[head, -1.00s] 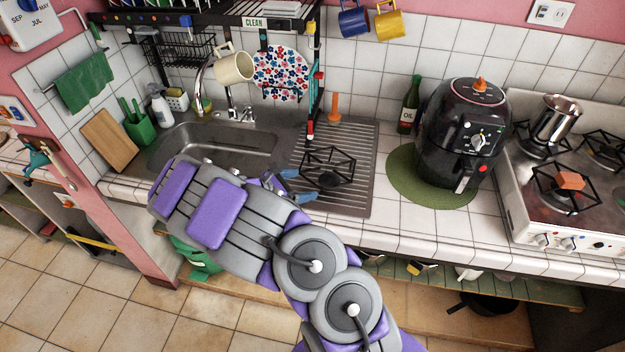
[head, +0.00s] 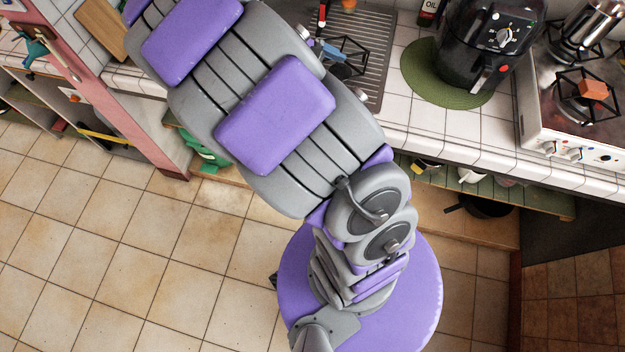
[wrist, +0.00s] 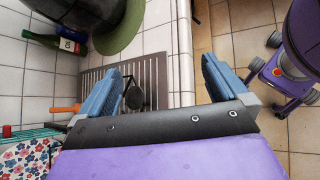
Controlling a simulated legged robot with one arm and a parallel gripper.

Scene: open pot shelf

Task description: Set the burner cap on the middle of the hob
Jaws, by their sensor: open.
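A dark round piece (wrist: 134,98), which looks like the burner cap, sits on the metal drainboard (wrist: 152,72) in the wrist view, with thin dark wire bars near it. In the head view a black wire grate (head: 350,52) shows on the drainboard, partly behind my arm. My gripper (wrist: 160,65) is open with nothing between its blue fingers; the dark piece appears beside the left finger, apart from it as far as I can tell. The hob (head: 545,128) is at the right of the head view, with dark grates and a steel pot (head: 588,28) on it.
An orange block (head: 593,89) lies on a hob grate. A black air fryer (head: 485,45) on a green mat (head: 420,82) stands between drainboard and hob. A green bottle (wrist: 55,43) lies in the wrist view's upper left. White tiled counter edges the front; floor is clear at left.

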